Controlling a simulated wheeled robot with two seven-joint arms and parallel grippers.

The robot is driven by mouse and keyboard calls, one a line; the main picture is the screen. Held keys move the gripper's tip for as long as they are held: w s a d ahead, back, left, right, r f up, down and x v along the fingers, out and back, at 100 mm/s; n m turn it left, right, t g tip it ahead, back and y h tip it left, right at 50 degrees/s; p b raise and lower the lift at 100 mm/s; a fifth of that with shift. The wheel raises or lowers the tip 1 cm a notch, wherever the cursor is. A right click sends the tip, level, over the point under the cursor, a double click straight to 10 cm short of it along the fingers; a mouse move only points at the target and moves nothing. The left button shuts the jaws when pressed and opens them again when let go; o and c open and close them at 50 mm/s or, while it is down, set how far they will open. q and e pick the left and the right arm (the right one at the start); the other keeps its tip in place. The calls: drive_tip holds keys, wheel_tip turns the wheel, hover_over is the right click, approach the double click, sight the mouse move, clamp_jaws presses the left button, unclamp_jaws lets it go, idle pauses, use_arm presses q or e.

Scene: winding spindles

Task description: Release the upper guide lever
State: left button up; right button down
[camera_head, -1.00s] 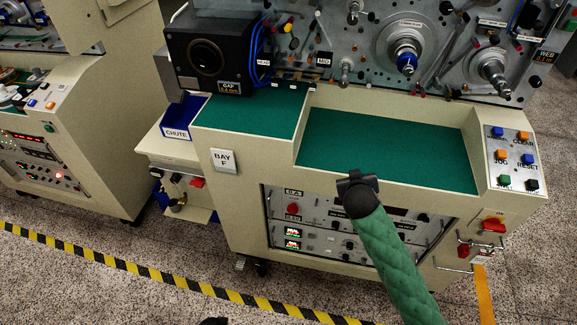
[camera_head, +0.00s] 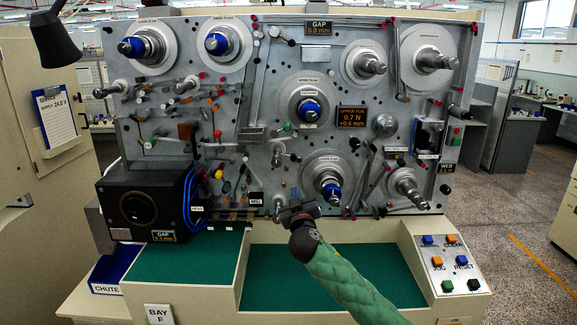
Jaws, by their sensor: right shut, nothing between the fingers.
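The grey machine panel (camera_head: 225,125) faces me with spindles, rollers and several slim levers. Long levers show at the upper left of centre (camera_head: 258,80), at the upper right (camera_head: 398,75) and right of the lower blue-capped spindle (camera_head: 362,170). No label that I can read tells which one is the upper guide lever. My right gripper (camera_head: 293,206), on the green-sleeved arm, is shut and empty. It appears in front of the panel's lower edge, left of and below the lower blue-capped spindle (camera_head: 329,178). I cannot tell its distance from the panel. My left gripper is out of view.
A dark display (camera_head: 352,117) reads "0.7 N" and "+0.6 mm"; the gap display (camera_head: 318,27) is above it. A black box (camera_head: 140,205) with blue cables stands at lower left. A button panel (camera_head: 447,262) is at right.

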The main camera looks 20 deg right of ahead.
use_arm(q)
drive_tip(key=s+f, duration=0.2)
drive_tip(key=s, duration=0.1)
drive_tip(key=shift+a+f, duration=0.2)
use_arm(e)
drive_tip(key=shift+n+t+y, duration=0.3)
drive_tip(key=shift+t, duration=0.4)
drive_tip(key=r, duration=0.1)
drive_tip(key=w+r, duration=0.1)
drive_tip(key=r, duration=0.3)
drive_tip(key=shift+w+d, duration=0.2)
drive_tip(key=shift+w, duration=0.1)
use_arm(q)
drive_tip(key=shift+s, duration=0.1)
use_arm(e)
drive_tip(key=shift+r, duration=0.1)
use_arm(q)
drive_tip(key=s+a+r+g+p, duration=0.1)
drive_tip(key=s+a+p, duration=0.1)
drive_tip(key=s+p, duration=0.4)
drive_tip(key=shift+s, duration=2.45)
use_arm(e)
drive_tip(key=x, duration=1)
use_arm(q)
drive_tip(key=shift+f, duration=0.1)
use_arm(e)
drive_tip(key=shift+f, duration=0.25)
